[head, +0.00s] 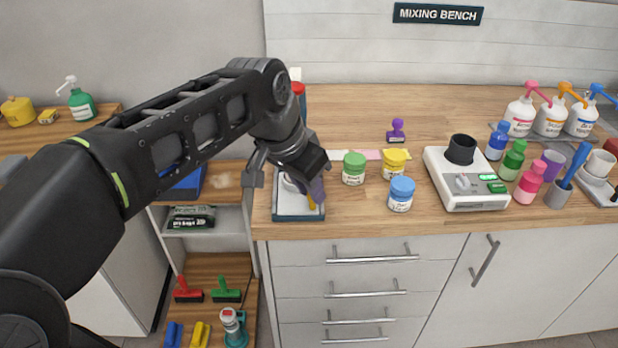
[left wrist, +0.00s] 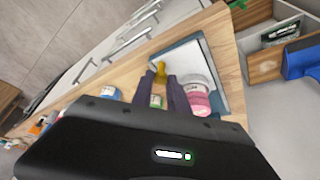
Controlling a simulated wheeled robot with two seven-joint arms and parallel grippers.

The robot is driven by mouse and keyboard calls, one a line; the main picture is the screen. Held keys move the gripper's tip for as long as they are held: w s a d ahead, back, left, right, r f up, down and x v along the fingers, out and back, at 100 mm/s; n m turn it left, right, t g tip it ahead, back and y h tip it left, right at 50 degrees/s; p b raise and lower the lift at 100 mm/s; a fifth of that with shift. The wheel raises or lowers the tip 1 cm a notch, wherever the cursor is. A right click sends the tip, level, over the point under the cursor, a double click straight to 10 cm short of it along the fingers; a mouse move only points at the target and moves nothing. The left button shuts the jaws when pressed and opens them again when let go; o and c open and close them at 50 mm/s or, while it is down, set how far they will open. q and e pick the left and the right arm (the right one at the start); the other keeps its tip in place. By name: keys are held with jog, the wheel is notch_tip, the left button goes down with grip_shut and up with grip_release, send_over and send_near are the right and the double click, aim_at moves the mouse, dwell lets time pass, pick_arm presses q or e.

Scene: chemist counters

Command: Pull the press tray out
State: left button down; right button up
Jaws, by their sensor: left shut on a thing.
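The press tray (head: 285,217) is a pale plate with a dark blue rim at the left front of the mixing bench. It also shows in the left wrist view (left wrist: 222,88). My left gripper (head: 315,198) reaches down over its right side, fingers pointing down. In the left wrist view its fingers (left wrist: 166,85) are closed around a small yellow piece (left wrist: 161,69) at the tray's edge; whether this is joined to the tray is unclear. A pink jar (left wrist: 194,92) appears over the tray beside the fingers. My arm hides much of the press in the head view. My right gripper is not in view.
Green (head: 354,168), yellow (head: 396,163) and blue (head: 401,193) capped jars stand to the right of the tray. A white scale-like device (head: 480,199) and several bottles stand farther right. The bench's front edge, above drawers, lies close to the tray.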

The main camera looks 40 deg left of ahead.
pick_arm(q)
jog(key=c, duration=1.3)
grip_release()
jog(key=shift+s+d, duration=0.15)
jog(key=v, duration=0.7)
jog(key=shift+r+p, duration=0.4)
jog(key=shift+p, duration=0.05)
jog(key=shift+s, duration=0.2)
